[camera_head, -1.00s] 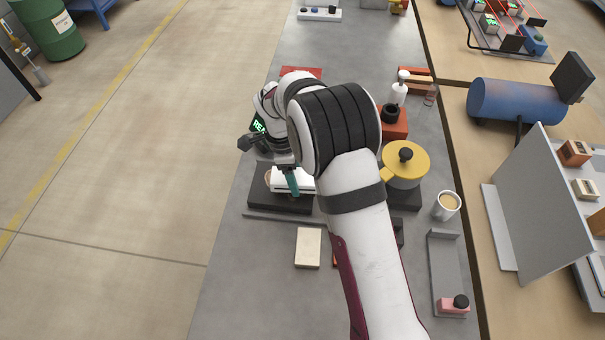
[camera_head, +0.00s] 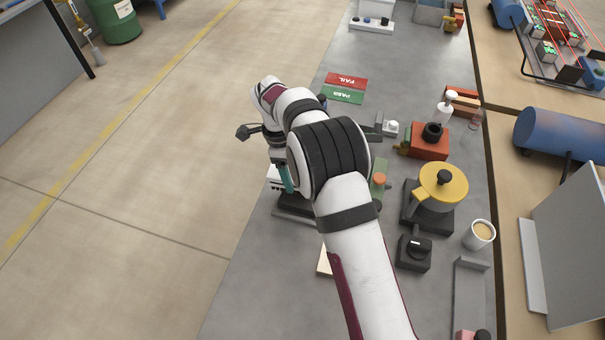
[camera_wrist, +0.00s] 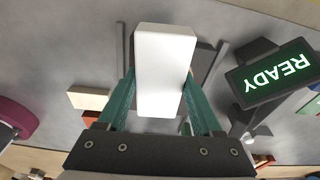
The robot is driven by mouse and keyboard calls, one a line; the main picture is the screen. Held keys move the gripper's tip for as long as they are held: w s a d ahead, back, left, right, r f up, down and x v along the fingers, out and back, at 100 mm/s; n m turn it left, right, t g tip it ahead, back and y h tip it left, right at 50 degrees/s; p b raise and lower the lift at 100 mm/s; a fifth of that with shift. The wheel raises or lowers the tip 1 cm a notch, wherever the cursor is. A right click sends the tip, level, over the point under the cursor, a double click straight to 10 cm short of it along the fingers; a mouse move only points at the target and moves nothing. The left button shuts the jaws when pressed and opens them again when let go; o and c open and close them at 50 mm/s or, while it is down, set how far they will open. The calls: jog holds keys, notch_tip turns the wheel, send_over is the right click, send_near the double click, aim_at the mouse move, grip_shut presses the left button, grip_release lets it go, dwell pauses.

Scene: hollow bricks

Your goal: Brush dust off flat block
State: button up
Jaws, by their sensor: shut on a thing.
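My gripper (camera_wrist: 162,100) has teal fingers and is shut on a white block-shaped thing (camera_wrist: 163,60), one finger on each long side. In the head view, part of this white thing (camera_head: 273,180) shows left of the gripper (camera_head: 286,180), with small dark marks along its lower edge. I cannot tell whether it is a brush or a block. It is over or beside a dark tray (camera_head: 293,211), by the table's left edge; its height is unclear. A flat cream block (camera_head: 324,264) lies nearer, partly hidden by my arm; it also shows in the wrist view (camera_wrist: 88,98). No dust is discernible.
A READY display (camera_wrist: 275,75) is close to the gripper. Red FAIL and green PASS cards (camera_head: 345,87) lie beyond it. Right of my arm stand a yellow-lidded pot (camera_head: 443,184), a dark knobbed box (camera_head: 413,252), a mug (camera_head: 480,234) and a red box (camera_head: 429,142).

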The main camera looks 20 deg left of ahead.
jog(key=shift+f, duration=0.35)
jog(key=shift+r, duration=3.6)
